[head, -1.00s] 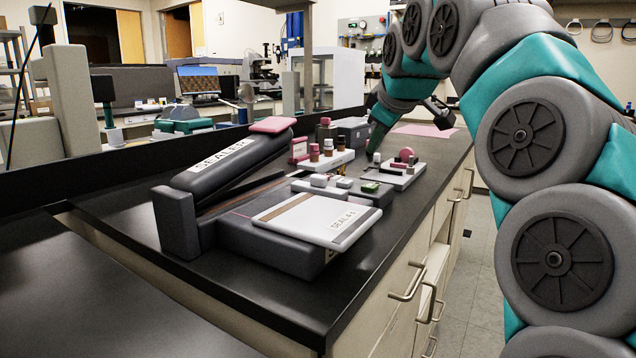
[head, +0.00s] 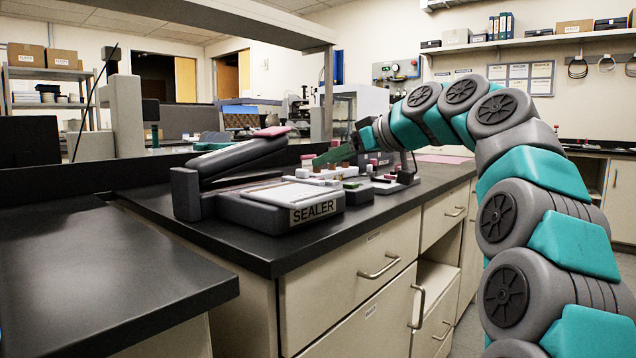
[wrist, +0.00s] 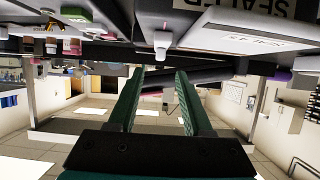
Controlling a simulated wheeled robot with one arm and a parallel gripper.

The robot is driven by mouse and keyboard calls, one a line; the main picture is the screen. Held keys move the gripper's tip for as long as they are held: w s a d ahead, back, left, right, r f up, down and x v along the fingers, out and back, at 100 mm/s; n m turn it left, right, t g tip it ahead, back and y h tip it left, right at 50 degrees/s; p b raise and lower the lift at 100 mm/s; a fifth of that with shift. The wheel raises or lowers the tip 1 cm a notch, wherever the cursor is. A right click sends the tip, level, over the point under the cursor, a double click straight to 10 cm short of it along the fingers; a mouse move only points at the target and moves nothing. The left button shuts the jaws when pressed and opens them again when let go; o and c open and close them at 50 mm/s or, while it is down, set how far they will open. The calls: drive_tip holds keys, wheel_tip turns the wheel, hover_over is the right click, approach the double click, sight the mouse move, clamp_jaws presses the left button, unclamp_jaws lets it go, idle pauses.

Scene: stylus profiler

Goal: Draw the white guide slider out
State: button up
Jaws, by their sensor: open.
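The wrist view is upside down. A small white block (wrist: 162,40), which may be the white guide slider, shows there at the top middle, beyond my fingertips and apart from them. My gripper (wrist: 158,76) is open, with two green fingers and nothing between them. In the head view my gripper (head: 328,158) reaches left over the small parts behind the sealer (head: 245,215). I cannot pick out the slider for certain in the head view, where small white pieces crowd together.
The sealer has a dark raised arm (head: 235,155) and a pale flat plate (head: 285,193). Small bottles and blocks stand behind it on the black bench (head: 120,185). Drawers (head: 375,262) line the bench front. The near left bench top is clear.

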sight(306, 170)
drive_tip(key=x, duration=0.8)
drive_tip(key=shift+r+p, duration=0.1)
drive_tip(key=shift+p, duration=0.2)
clamp_jaws()
idle(1.1)
